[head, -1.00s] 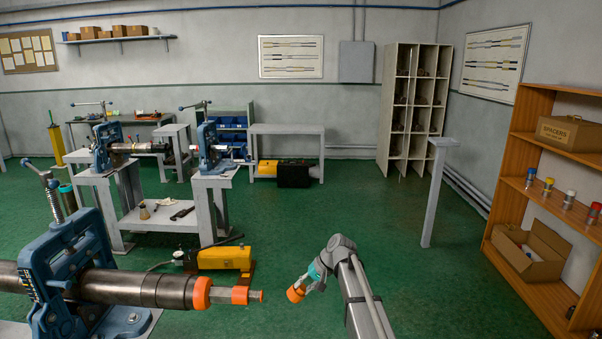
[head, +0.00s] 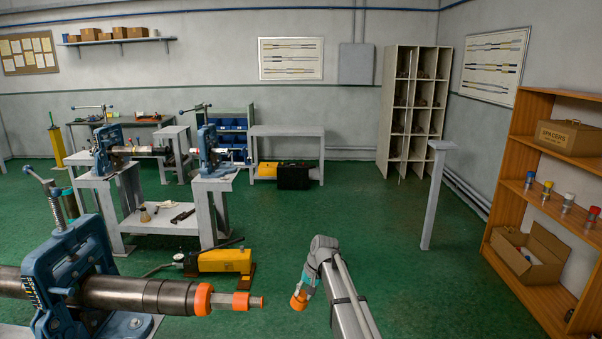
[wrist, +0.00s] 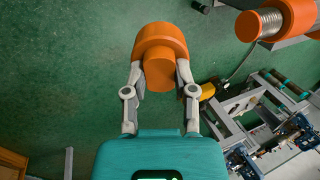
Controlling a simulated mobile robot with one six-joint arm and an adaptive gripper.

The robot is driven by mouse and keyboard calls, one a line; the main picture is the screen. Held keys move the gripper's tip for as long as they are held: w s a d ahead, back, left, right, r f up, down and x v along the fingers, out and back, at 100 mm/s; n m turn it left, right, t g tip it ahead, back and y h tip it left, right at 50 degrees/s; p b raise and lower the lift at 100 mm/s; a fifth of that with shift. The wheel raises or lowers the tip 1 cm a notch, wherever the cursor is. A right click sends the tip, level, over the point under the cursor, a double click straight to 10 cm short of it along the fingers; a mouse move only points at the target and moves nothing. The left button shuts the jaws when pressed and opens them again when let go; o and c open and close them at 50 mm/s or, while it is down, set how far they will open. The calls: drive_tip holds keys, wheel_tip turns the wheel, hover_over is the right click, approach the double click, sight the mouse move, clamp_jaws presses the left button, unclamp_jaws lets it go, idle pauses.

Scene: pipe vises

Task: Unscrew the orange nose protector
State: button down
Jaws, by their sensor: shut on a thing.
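My gripper (wrist: 160,76) is shut on the orange nose protector (wrist: 160,42), a stepped cap with a wide part and a narrower knob, which sits between the fingers. In the head view the protector (head: 298,302) hangs below my gripper (head: 303,289), in the air to the right of the pipe's end and apart from it. The dark steel pipe (head: 120,294) lies level in the near blue vise (head: 72,262). Its end has an orange collar (head: 203,299), a bare metal length and another orange ring (head: 241,301). The wrist view shows an orange collar (wrist: 297,14) and metal threads at top right.
A yellow pump (head: 222,260) stands on the floor behind the pipe's end. Other vise benches (head: 165,222) stand behind left. A wooden shelf (head: 506,205) with a spacers box is at the right, and a grey post (head: 433,195) stands before it. The middle green floor is clear.

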drive_tip(key=shift+h+p, duration=0.4)
drive_tip(key=shift+h, duration=1.3)
